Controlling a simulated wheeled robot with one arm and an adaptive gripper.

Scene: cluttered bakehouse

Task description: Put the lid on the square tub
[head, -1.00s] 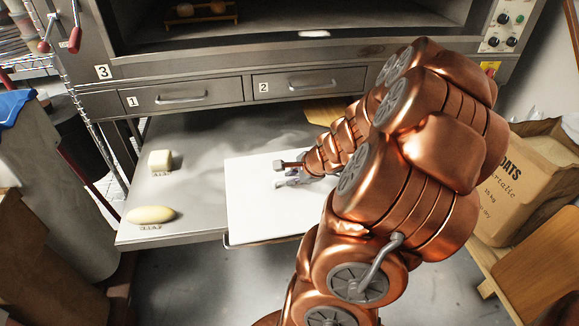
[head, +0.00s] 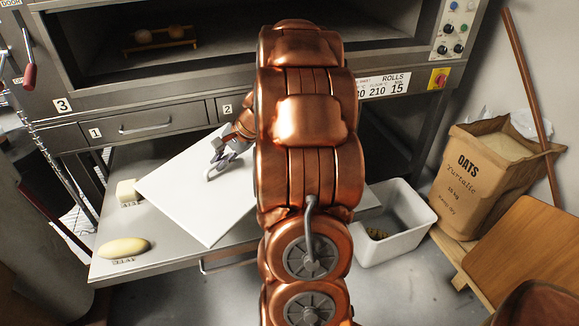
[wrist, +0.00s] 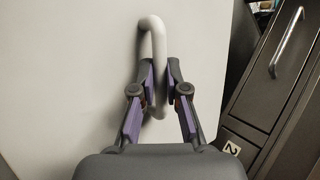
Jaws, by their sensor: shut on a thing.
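The lid (head: 180,195) is a flat white square plate with a bent grey handle. My gripper (head: 219,160) is shut on that handle, and the lid lies turned at an angle over the grey metal table; I cannot tell how high. In the wrist view the fingers (wrist: 160,72) close around the handle (wrist: 149,24), with the white lid (wrist: 60,75) filling the left side. The square tub (head: 405,245) is white and open-topped, at the right beyond my arm, with some brownish-green contents inside. My arm hides part of the lid's right side and the tub's left side.
A pale block (head: 127,191) and a yellow oval piece (head: 123,247) sit at the left of the table (head: 150,268). Oven drawers (head: 145,125) stand behind. An oats sack (head: 480,185) and a wooden board (head: 525,250) are right of the tub.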

